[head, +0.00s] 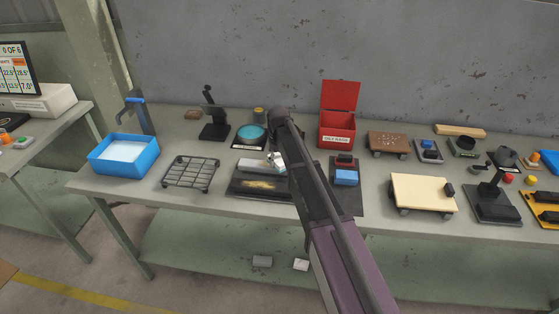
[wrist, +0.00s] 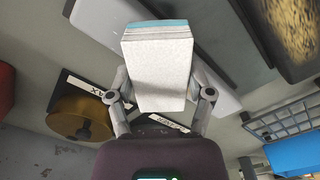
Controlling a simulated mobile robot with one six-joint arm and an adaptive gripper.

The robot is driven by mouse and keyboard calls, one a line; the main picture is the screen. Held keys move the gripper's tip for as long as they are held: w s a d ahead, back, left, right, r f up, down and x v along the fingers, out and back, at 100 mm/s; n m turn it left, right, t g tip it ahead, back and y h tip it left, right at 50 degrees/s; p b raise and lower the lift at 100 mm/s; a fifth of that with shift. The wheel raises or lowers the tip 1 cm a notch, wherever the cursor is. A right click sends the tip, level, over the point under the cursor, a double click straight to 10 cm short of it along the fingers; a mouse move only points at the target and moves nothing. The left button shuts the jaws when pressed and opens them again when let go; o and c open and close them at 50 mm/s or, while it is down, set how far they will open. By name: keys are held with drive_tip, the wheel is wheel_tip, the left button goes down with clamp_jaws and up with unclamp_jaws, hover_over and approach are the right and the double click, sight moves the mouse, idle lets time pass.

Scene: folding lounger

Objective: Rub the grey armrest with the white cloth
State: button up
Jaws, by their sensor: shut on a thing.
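My gripper (wrist: 160,88) is shut on a thick white block-shaped pad with a teal edge, which I take for the white cloth (wrist: 158,70). In the head view my gripper (head: 275,160) is low over the bench and largely hidden by my arm. A long, pale grey, rounded piece, which looks like the grey armrest (wrist: 215,90), lies behind the cloth in the wrist view. It also shows in the head view (head: 250,165), left of my gripper at the back of a black mat. The cloth covers part of it. I cannot tell if they touch.
The black mat (head: 245,184) bears a golden patch. A wire rack (head: 189,172) and a blue tray (head: 123,170) stand left. A teal disc (head: 251,131) and a labelled wax tin (wrist: 80,115) are behind. A red box (head: 338,126) and a blue block (head: 346,177) are right.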

sight(268, 159)
drive_tip(key=shift+a, duration=1.75)
drive_tip(key=shift+w+a, duration=0.1)
drive_tip(key=shift+a, duration=0.05)
drive_tip(key=shift+w+a, duration=0.2)
drive_tip(key=shift+a, duration=1.6)
wheel_tip(268, 159, up, 6)
drive_tip(key=p, duration=0.6)
drive_tip(key=shift+r, duration=0.15)
wheel_tip(268, 159, up, 3)
drive_tip(key=p, duration=0.3)
